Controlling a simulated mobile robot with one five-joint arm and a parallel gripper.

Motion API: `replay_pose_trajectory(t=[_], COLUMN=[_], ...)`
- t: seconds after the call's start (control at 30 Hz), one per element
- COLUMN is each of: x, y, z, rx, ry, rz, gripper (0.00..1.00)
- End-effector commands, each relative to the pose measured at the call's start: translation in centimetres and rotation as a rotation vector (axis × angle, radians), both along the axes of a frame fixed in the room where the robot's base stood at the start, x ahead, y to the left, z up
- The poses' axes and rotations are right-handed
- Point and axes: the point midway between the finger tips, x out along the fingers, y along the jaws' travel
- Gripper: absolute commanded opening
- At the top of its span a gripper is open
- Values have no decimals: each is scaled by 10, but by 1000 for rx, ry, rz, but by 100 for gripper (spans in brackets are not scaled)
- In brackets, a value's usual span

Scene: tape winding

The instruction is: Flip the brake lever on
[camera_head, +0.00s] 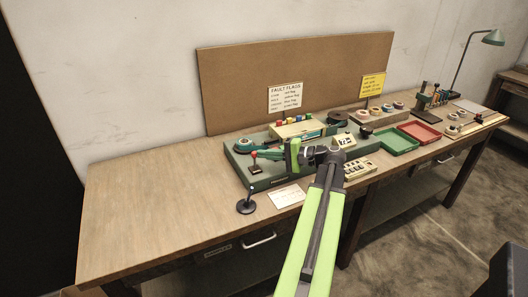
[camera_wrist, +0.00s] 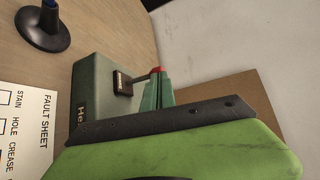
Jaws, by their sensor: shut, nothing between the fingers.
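The green winding machine (camera_head: 237,165) stands on the bench. At its left end is a small black plate (camera_head: 255,169) with a short lever ending in a red knob (camera_head: 254,155). In the wrist view, the black plate (camera_wrist: 122,83) sits on the machine's end block (camera_wrist: 92,85), and the grey lever rod (camera_wrist: 141,77) runs from it towards the red knob (camera_wrist: 157,69). In the wrist view, my fingertips (camera_wrist: 158,83) are right at the red knob. I cannot tell whether they touch it.
A dark round-based stand (camera_head: 246,207) and a white fault sheet (camera_head: 285,195) lie in front of the machine. Green (camera_head: 396,142) and red (camera_head: 420,132) trays are to the right. A brown board (camera_head: 240,90) stands behind. The bench's left side is clear.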

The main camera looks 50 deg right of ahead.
Motion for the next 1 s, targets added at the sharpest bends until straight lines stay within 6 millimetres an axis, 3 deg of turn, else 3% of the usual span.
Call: replay_pose_trajectory(t=[0.03,0.17,0.33,0.53,0.67,0.8,1.0], x=[4,12,11,5,-10,-43,-76], y=[-1,-3,-1,-5,-14,-28,-41], z=[9,10,2,11,25,38,51], rx=[13,56,53,53,54,53,54], ry=[28,113,105,105,107,106,107], rz=[2,5,4,8,11,7,11], gripper=[0,0,0,0,0,0,0])
